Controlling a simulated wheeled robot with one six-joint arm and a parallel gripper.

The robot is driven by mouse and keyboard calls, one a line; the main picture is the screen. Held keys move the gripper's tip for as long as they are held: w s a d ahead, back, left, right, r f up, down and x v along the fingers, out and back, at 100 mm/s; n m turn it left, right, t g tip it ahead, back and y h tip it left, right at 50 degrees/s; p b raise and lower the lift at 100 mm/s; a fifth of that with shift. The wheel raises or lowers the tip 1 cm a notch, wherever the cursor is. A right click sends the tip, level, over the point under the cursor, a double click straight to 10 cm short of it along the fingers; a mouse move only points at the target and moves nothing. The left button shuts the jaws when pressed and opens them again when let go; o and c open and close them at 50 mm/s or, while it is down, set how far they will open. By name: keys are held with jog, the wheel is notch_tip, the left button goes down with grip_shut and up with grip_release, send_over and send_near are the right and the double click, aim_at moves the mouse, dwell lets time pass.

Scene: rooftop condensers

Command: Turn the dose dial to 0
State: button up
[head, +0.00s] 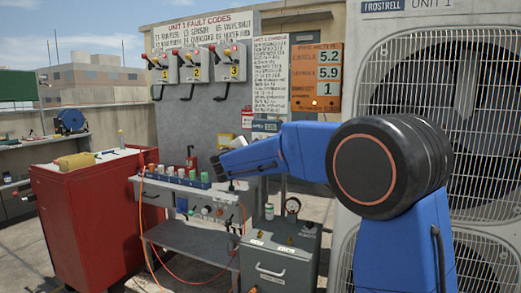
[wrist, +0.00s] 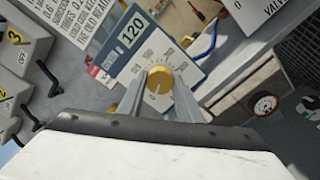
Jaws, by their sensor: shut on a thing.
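The dose dial is a yellow round knob (wrist: 160,79) on a white-and-blue panel (wrist: 128,62) with a scale printed around it, in the middle of the wrist view. My gripper (wrist: 160,92) is shut on the dial, with one grey finger on each side. The dial's pointer setting is too small to read surely. In the head view the panel's top (head: 266,126) shows above my blue arm; the dial and the gripper's fingertips are hidden there.
Levers numbered 1 to 3 (head: 194,68) hang on the wall at left. A bench (head: 185,195) with colored valves and a grey box with a gauge (head: 278,255) stand below. A condenser (head: 440,60) is close on the right, and a red cabinet (head: 80,215) at left.

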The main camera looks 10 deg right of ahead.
jog(key=shift+f, duration=0.1)
dwell(0.3)
jog(key=o, duration=1)
jog(key=shift+o, duration=0.2)
jog(key=shift+a, duration=0.1)
jog(key=v, duration=1.7)
jog(key=shift+s, duration=0.15)
jog(key=shift+a, duration=0.1)
